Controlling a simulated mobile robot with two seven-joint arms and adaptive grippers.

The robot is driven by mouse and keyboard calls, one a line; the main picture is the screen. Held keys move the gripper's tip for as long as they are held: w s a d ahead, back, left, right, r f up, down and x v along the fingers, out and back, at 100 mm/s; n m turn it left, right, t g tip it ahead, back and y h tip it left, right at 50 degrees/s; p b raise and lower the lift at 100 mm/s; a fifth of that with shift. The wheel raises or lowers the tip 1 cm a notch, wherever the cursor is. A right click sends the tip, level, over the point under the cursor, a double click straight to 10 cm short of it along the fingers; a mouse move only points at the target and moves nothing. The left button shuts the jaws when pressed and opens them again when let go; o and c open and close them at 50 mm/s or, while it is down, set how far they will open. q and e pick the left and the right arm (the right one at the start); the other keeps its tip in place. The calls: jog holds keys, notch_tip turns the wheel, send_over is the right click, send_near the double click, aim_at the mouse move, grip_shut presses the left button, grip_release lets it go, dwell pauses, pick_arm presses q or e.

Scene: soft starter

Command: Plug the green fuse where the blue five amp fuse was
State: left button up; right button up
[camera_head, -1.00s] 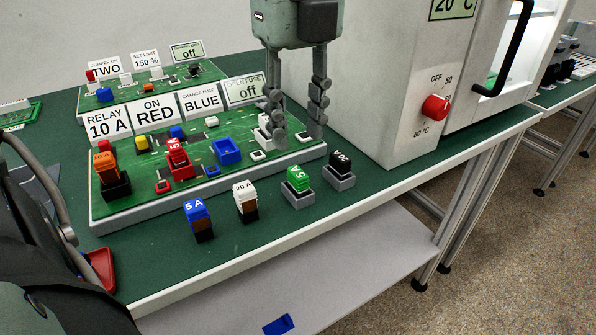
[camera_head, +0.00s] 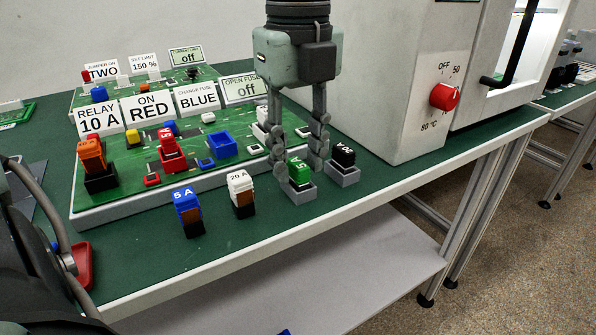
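The green 5 A fuse (camera_head: 299,172) stands in a small grey holder (camera_head: 302,194) on the bench. The blue 5 A fuse (camera_head: 187,206) stands on the bench in front of the green circuit board (camera_head: 135,175).
A white 20 A fuse (camera_head: 240,190) stands between the blue and green ones. A black 20 A fuse (camera_head: 343,157) in its holder is close to the right finger. A red fuse (camera_head: 169,150) and an orange relay (camera_head: 92,157) stand on the board. A white oven (camera_head: 400,110) is at right.

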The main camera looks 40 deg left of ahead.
aim_at(298, 162)
pick_arm(q)
jog(key=shift+f, duration=0.1)
pick_arm(e)
jog(key=shift+s+r, duration=0.1)
jog(key=shift+r, duration=0.3)
pick_arm(q)
jog(key=c, duration=0.3)
jog(key=c, duration=0.4)
grip_shut()
jog(key=shift+r, duration=0.2)
jog(key=shift+r+p, duration=0.85)
jog(key=shift+r, duration=0.95)
pick_arm(e)
jog(key=shift+r, duration=0.9)
